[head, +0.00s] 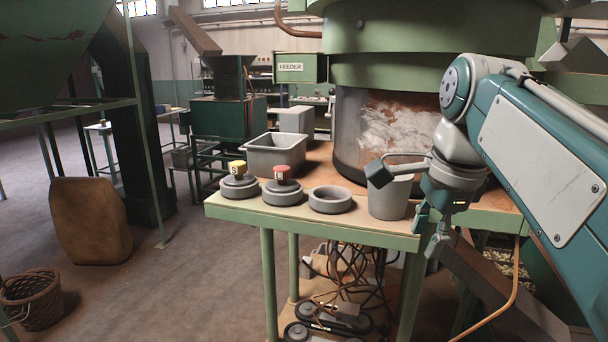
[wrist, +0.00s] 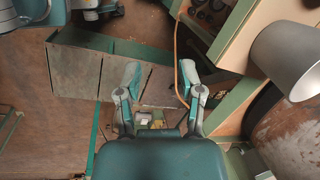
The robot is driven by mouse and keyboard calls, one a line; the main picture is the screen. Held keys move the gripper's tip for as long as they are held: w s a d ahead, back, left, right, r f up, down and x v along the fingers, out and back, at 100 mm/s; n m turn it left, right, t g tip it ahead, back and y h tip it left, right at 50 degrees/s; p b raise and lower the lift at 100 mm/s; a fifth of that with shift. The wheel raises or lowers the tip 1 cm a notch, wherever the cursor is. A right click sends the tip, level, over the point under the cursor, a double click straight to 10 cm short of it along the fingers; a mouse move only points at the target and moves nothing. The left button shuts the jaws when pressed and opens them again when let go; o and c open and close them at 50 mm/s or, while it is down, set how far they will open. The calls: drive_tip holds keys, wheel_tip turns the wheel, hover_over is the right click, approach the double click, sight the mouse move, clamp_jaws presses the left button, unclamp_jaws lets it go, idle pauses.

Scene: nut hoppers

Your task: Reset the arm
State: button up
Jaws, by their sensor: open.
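My gripper (head: 430,232) hangs at the right front edge of the green-framed table in the head view, pointing down. In the wrist view my gripper (wrist: 158,88) has its two teal fingers apart, with nothing between them. My teal arm reaches in from the right side of the head view. A grey bucket (head: 388,200) stands on the table just left of the gripper, partly covered by my wrist. The bucket (wrist: 285,58) also shows at the right of the wrist view.
On the table (head: 240,212) stand a yellow-knobbed weight (head: 237,172), a red-knobbed weight (head: 282,178), a grey ring (head: 330,200) and a grey bin (head: 275,155). A large green hopper machine (head: 400,110) rises behind. A sack (head: 90,222) and a wicker basket (head: 32,300) stand on the floor at left.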

drive_tip(key=s+f+n+t, duration=0.1)
drive_tip(key=s+f+n, duration=0.5)
drive_tip(key=f+n, duration=0.2)
drive_tip(key=s+a+f+n+t+h, duration=0.1)
drive_tip(key=s+f+n, duration=0.5)
drive_tip(key=f, duration=0.7)
drive_tip(key=n+t, duration=0.1)
drive_tip(key=n, duration=0.1)
drive_tip(key=shift+n, duration=0.3)
drive_tip(key=shift+r, duration=0.1)
